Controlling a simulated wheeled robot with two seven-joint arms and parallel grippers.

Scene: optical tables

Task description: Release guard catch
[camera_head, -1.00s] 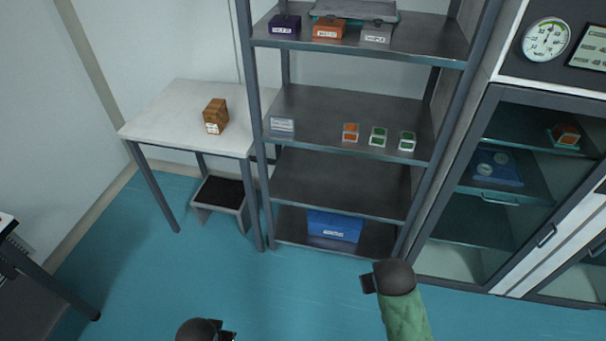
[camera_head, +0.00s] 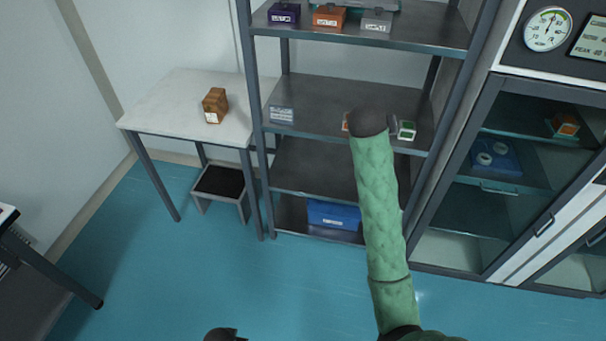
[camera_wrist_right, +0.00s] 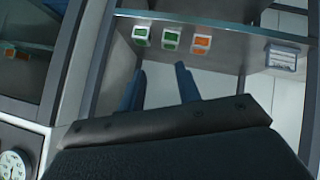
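I cannot pick out a guard catch in either view. My right gripper (camera_wrist_right: 160,68) shows two blue fingers, spread apart with nothing between them. It faces the middle shelf, just short of two green-fronted boxes (camera_wrist_right: 171,38) and an orange-fronted box (camera_wrist_right: 201,42). In the head view my right arm reaches up over the shelf; its dark wrist hides the fingers and most of these boxes, with one green box (camera_head: 407,130) still showing. My left gripper (camera_head: 228,334) is only partly in view at the bottom edge, so its fingers cannot be read.
The metal rack (camera_head: 330,178) holds several boxes above and a blue bin (camera_head: 333,215) low down. At right is a glass-fronted cabinet (camera_head: 484,90) with handles and a dial gauge (camera_head: 547,28).

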